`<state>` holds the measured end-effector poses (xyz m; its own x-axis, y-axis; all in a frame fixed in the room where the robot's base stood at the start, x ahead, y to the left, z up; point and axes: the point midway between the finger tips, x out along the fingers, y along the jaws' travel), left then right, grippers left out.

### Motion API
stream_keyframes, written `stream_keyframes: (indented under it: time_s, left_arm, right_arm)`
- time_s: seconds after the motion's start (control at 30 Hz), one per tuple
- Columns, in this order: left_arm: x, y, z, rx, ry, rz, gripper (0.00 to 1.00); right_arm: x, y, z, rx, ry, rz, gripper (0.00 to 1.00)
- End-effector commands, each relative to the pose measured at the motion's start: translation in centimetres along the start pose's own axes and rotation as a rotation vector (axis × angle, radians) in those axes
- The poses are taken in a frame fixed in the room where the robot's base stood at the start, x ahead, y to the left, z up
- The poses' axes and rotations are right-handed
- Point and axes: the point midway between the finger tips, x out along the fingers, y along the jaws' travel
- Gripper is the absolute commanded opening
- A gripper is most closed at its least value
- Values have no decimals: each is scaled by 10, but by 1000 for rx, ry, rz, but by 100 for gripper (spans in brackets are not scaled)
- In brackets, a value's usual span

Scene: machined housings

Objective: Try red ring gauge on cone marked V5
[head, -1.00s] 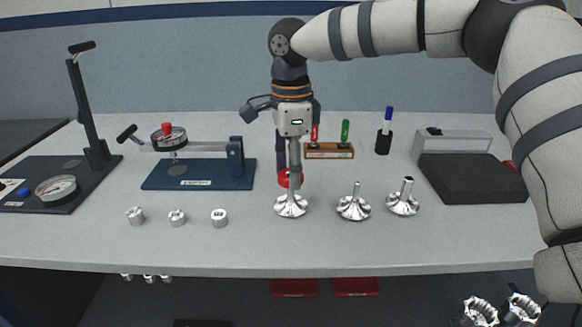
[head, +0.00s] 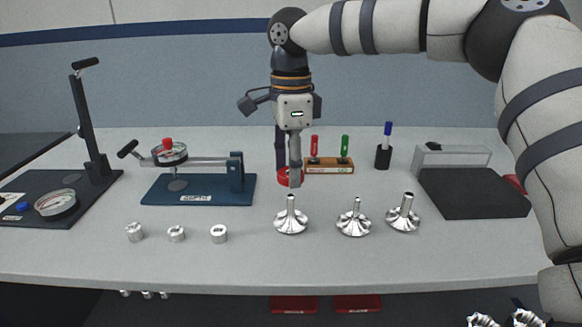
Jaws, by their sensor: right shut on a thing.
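The red ring gauge (head: 284,178) is in my right gripper (head: 293,183), partly hidden behind a finger. My right gripper is shut on it and points down. It hangs just above the left one of three shiny cones with upright stems. This left cone (head: 290,222) stands on the bench, and a small gap shows between its stem top and the gripper. The middle cone (head: 354,224) and the right cone (head: 403,217) stand beside it, bare. I cannot read a V5 mark on any of them. My left gripper is not in view.
A blue fixture base (head: 198,190) with a dial and lever stands left. A dark press stand (head: 85,120) is further left. Several small metal parts (head: 176,234) lie in front. Behind are a wooden rack (head: 330,167), a pen cup (head: 383,157) and a dark tray (head: 473,194).

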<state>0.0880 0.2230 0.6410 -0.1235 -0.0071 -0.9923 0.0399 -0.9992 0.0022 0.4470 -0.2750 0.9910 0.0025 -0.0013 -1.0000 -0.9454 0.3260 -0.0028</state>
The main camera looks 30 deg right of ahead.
Motion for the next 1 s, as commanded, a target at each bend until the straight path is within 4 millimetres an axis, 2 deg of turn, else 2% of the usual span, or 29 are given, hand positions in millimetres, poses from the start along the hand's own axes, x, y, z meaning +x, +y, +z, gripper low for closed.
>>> stream_keyframes:
  time_s: [0.13,0.5,1.0]
  left_arm:
    - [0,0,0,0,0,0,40]
    - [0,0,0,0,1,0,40]
    - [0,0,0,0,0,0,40]
  right_arm:
    - [-4,0,0,0,-1,-2,8]
    - [-47,0,0,0,-1,-2,8]
    - [-50,0,0,-2,-1,0,8]
